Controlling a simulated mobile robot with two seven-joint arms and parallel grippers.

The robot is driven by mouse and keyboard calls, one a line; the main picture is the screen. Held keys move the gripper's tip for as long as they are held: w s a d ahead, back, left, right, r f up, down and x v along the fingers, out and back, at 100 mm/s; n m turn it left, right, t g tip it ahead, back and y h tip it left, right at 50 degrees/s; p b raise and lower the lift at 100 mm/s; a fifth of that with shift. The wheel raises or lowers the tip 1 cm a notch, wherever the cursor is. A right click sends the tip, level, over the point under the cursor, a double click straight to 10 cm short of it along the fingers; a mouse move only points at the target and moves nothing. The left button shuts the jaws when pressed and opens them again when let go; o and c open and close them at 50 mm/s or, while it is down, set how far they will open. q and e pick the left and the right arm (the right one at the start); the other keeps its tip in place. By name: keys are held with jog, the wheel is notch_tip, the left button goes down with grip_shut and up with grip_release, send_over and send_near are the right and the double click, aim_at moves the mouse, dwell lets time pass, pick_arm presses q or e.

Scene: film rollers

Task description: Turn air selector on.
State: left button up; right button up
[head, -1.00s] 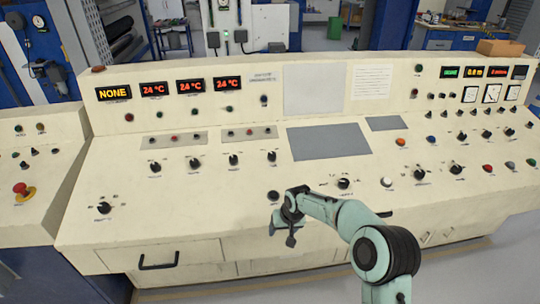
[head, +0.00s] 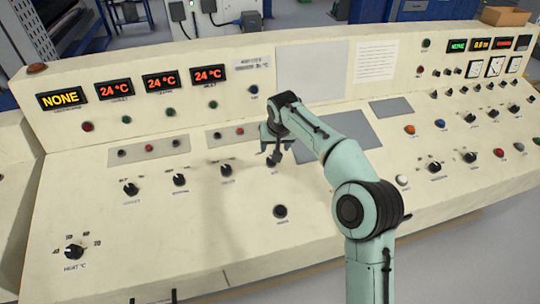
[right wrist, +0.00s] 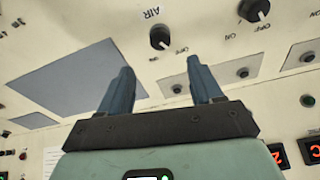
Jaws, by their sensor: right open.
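The air selector (right wrist: 160,37) is a round black knob under the label "AIR" in the right wrist view, just beyond my fingertips. Its white mark seems to point to the lower right, near the "OFF" lettering. In the head view my right gripper hides most or all of it. My right gripper (head: 271,155) hangs over the sloping console panel, fingers down. In the right wrist view its two blue fingers (right wrist: 160,65) are apart with nothing between them, and the knob shows ahead of the gap. I see no contact. My left gripper is not in view.
Similar black knobs (head: 226,171) line up left of my gripper on the cream console (head: 330,200). A black knob (head: 280,211) sits below it. Small coloured buttons on a grey strip (head: 148,149) are close behind. Temperature displays (head: 209,74) stand on the upright back panel.

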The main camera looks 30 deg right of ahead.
jog(key=x, duration=1)
jog(key=shift+w+f, duration=0.2)
jog(key=shift+f, duration=0.1)
jog(key=c, duration=1.1)
